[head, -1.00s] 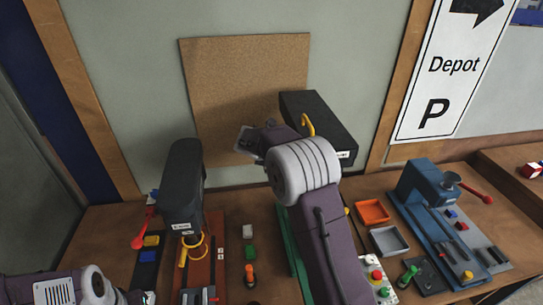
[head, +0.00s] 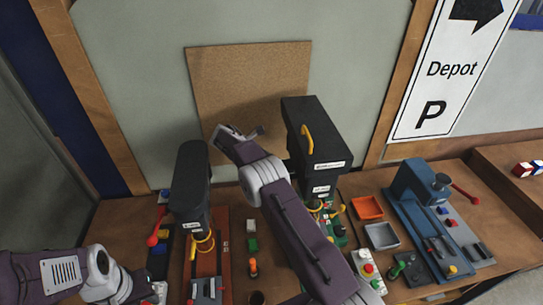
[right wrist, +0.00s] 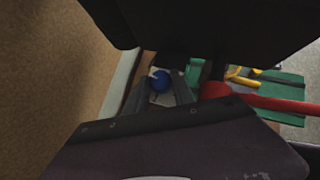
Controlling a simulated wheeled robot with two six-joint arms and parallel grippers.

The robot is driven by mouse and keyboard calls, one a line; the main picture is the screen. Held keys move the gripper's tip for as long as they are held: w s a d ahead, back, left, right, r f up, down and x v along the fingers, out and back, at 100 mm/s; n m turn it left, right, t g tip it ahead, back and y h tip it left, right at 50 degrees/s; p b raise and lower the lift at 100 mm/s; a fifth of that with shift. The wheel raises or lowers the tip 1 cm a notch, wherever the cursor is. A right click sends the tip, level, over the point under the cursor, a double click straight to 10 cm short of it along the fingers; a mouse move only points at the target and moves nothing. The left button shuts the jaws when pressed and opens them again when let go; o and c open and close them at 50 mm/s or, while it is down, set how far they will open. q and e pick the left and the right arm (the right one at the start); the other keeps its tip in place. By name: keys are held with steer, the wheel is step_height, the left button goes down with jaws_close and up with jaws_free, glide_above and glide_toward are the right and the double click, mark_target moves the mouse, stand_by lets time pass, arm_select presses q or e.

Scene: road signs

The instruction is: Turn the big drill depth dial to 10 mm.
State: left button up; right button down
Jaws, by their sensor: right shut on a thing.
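The big drill (head: 318,135) is the tall black machine with a yellow handle in the middle of the head view, over a green base. In the right wrist view a round blue knob (right wrist: 160,83) with a pale mark sits between my right gripper's dark fingers (right wrist: 163,88), which are shut on it. The knob's scale cannot be read.
A smaller black drill (head: 190,190) with a red lever (head: 153,240) stands to the left, a blue drill (head: 420,185) to the right. Orange (head: 367,208) and grey (head: 381,236) trays lie between. A red lever (right wrist: 265,100) passes close to my right fingers. A corkboard (head: 250,85) is behind.

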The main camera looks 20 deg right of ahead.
steer(key=shift+m+g, duration=0.3)
stand_by(0.4)
steer(key=c, duration=1.1)
jaws_free()
steer(key=shift+d+f, duration=0.1)
steer(key=shift+d, duration=0.05)
steer(key=shift+o, duration=0.2)
